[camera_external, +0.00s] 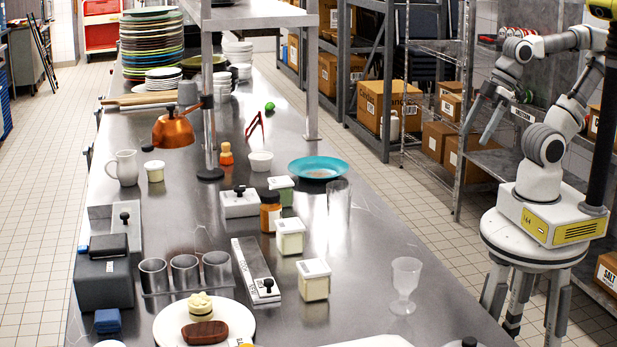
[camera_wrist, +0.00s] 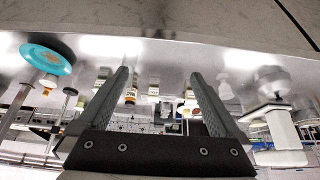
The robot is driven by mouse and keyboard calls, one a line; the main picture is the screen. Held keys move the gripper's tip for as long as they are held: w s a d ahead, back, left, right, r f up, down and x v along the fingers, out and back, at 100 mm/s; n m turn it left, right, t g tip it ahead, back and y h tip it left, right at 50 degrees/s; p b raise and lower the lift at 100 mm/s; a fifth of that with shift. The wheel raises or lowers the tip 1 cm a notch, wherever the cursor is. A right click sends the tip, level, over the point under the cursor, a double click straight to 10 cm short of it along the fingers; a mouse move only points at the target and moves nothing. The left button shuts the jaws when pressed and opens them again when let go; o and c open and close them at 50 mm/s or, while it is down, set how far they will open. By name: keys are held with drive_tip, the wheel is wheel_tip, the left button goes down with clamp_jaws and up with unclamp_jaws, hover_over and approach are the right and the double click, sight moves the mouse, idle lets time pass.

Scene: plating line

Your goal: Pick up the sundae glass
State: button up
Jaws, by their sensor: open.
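The sundae glass (camera_external: 405,283) is a clear, footed glass standing upright on the steel counter near its right edge in the external view. A shiny footed shape at the right of the wrist view may be this glass, but I cannot tell for certain. My gripper (camera_external: 477,136) hangs empty, up and to the right of the glass and well apart from it. In the wrist view its two dark fingers (camera_wrist: 159,76) are spread with nothing held between them.
A tall clear glass (camera_external: 338,207) and a teal plate (camera_external: 318,167) stand farther back on the counter (camera_external: 370,255). A lidded white tub (camera_external: 314,280) is left of the sundae glass. Bare counter surrounds the glass. Shelves with boxes stand beyond the counter.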

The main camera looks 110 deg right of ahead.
drive_tip(key=w+d+f+n+t+h+b, duration=0.1)
drive_tip(key=w+d+n+t+h, duration=0.15)
drive_tip(key=w, duration=0.95)
drive_tip(key=n+y+b, duration=0.3)
drive_tip(key=n+y, duration=0.5)
drive_tip(key=y, duration=0.6)
approach(403, 285)
drive_tip(key=shift+h, duration=0.35)
drive_tip(key=b+x, duration=0.2)
drive_tip(key=x, duration=0.8)
drive_tip(key=shift+a+f, duration=0.1)
drive_tip(key=shift+a, duration=0.1)
drive_tip(key=c, duration=1.6)
